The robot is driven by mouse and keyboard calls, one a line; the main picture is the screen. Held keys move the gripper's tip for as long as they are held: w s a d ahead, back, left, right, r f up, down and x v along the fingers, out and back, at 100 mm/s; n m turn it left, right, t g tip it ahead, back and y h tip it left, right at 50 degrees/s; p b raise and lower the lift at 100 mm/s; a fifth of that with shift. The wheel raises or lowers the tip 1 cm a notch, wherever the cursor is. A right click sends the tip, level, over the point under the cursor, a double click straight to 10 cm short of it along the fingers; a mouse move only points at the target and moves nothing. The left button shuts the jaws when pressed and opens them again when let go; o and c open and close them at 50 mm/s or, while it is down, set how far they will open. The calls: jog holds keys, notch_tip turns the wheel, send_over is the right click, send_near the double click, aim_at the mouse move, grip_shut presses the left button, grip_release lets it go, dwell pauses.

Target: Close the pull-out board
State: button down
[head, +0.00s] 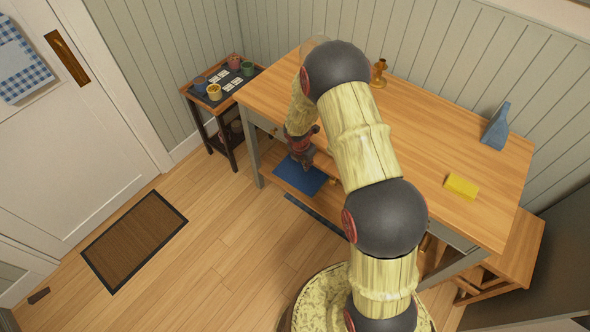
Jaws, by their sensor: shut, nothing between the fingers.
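The pull-out board (276,178) is a light wooden slab that sticks out from under the front of the wooden table (440,130). A blue sheet (301,178) lies on it. My gripper (307,165) is shut and empty, pointing down at the table's front side, over the board and the blue sheet. I cannot tell whether its fingertips touch the board. My arm hides the right part of the board and much of the table's front.
A small dark side table (221,85) with several cups stands left of the table. A brown doormat (134,238) lies on the floor. A wooden stool (515,250) is at right.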

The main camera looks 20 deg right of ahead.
jog(key=shift+w+d+p, duration=0.3)
jog(key=shift+w+d, duration=0.1)
jog(key=shift+d, duration=0.25)
jog(key=shift+w+d+p, duration=0.3)
jog(key=shift+w+d, duration=0.1)
jog(key=shift+d, duration=0.25)
